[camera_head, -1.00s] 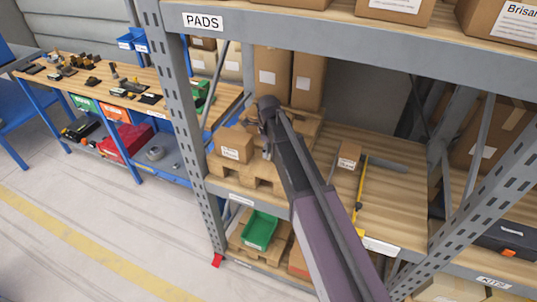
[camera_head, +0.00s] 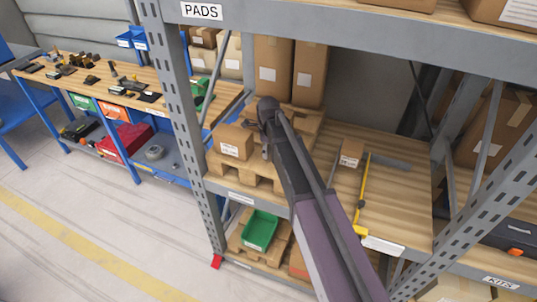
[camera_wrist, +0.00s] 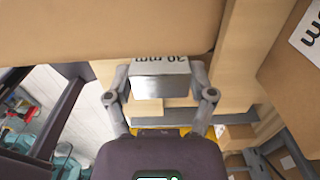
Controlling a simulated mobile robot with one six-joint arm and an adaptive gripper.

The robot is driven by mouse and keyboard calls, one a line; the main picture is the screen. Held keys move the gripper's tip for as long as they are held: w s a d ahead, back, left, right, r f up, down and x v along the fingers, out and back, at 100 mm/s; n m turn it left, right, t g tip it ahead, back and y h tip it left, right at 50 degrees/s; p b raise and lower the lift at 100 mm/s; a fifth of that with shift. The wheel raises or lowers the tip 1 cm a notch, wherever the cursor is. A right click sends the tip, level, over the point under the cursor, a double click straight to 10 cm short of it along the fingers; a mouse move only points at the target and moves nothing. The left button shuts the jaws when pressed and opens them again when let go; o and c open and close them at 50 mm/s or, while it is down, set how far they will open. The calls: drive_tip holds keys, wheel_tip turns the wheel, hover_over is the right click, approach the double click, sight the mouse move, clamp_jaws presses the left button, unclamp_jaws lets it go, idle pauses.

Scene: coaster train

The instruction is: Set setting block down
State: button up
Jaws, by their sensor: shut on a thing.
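The setting block (camera_wrist: 160,85) is a silver metal block with "30 mm" printed on one face. In the wrist view it sits between the two fingers of my gripper (camera_wrist: 160,76), which is shut on it. A large brown surface lies beyond the block; I cannot tell whether they touch. In the head view my arm reaches over the wooden pallet (camera_head: 232,172) on the middle shelf, beside a small labelled carton (camera_head: 234,142). There the block is hidden and my gripper is mostly hidden behind my arm.
Tall cartons (camera_head: 308,75) stand behind the pallet. To the right, a small box (camera_head: 351,152), a grey bar (camera_head: 390,160) and a yellow tool (camera_head: 362,195) lie on the shelf board. A grey rack post (camera_head: 178,110) stands at left. Bare board lies around the yellow tool.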

sight(269, 149)
drive_tip(key=shift+f, duration=0.25)
drive_tip(key=o, duration=1.3)
drive_tip(key=shift+c, duration=0.2)
drive_tip(key=shift+r, duration=0.15)
wheel_tip(269, 149, up, 12)
drive_tip(key=p, duration=1.2)
drive_tip(key=shift+s+d, duration=0.1)
